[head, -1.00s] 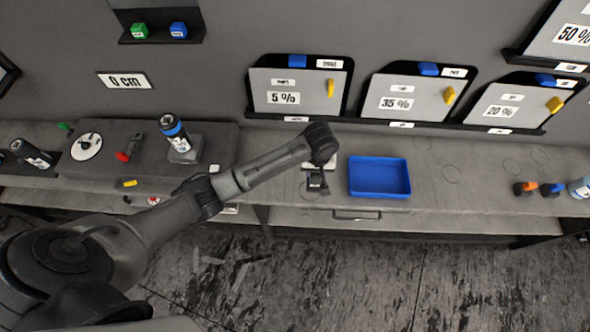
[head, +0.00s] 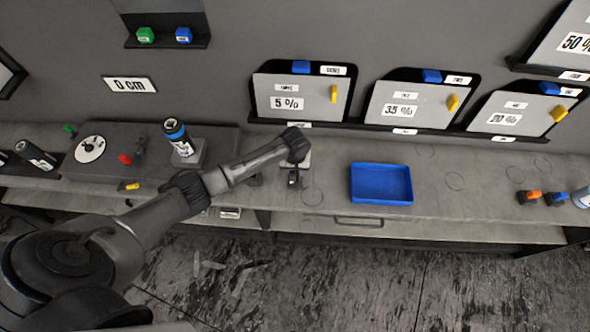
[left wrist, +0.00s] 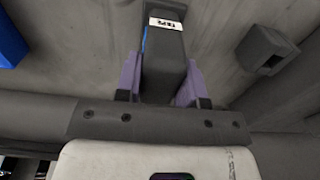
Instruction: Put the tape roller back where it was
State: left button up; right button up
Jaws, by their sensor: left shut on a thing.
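The tape roller (left wrist: 163,62) is a dark, block-shaped piece with a white label and a blue edge in the left wrist view. My left gripper (left wrist: 160,88) is shut on it, with purple fingers on both sides. In the head view, my left gripper (head: 294,182) is over the grey bench, left of the blue tray; the roller is small and dark there. A dark hollow block (left wrist: 266,50) stands apart from the roller at the right of the wrist view; I cannot tell whether it is the roller's holder. My right gripper is out of view.
The blue tray (head: 382,201) looks empty; its edge shows in the wrist view (left wrist: 10,40). A bottle (head: 178,138) stands on the dark raised platform (head: 110,172) at left. Orange and blue tools (head: 541,198) are at far right.

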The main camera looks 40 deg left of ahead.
pick_arm(q)
jog(key=shift+f, duration=0.4)
jog(key=shift+f, duration=0.1)
jog(key=o, duration=1)
